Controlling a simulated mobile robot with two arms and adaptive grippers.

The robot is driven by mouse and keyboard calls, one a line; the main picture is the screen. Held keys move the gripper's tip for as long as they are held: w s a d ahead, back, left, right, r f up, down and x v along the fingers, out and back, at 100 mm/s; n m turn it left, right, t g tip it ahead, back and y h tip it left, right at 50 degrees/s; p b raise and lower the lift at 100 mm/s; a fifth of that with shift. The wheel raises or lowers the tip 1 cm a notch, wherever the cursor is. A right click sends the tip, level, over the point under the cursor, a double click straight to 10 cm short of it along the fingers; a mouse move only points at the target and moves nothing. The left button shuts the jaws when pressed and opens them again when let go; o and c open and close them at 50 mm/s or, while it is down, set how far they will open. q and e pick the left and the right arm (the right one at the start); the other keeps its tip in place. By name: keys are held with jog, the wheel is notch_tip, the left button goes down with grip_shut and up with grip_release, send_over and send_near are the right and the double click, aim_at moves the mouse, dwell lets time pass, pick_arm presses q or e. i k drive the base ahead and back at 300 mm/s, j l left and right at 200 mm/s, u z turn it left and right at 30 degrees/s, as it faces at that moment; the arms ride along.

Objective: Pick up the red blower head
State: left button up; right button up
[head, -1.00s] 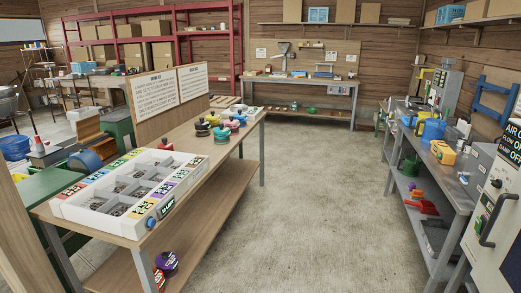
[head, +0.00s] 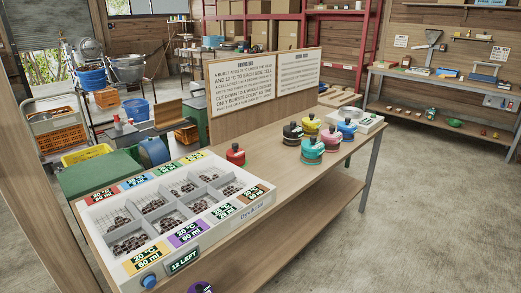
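A red blower head (head: 235,154) stands upright on the wooden bench (head: 290,193), just behind the far right corner of the white divided tray (head: 100,228). It is a small rounded piece with a dark knob on top, and it stands apart from the other coloured heads. Several similar heads, among them a black one (head: 292,132), a teal one (head: 312,150), a yellow one (head: 311,124) and a pink one (head: 330,136), cluster farther right on the bench. Neither of my grippers shows in the head view.
The tray holds chestnuts in its cells, with coloured labels on its rim. Notice boards (head: 241,90) stand along the bench's back edge. A wooden post stands at left. A scale-like white device (head: 366,121) sits at the bench's far end. Open concrete floor (head: 420,220) lies to the right.

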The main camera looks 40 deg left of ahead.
aim_at(236, 155)
jog(key=i+u, duration=0.35)
jog(key=i+l+u, duration=0.2)
jog(key=i+u, duration=0.15)
jog(key=i, duration=0.15)
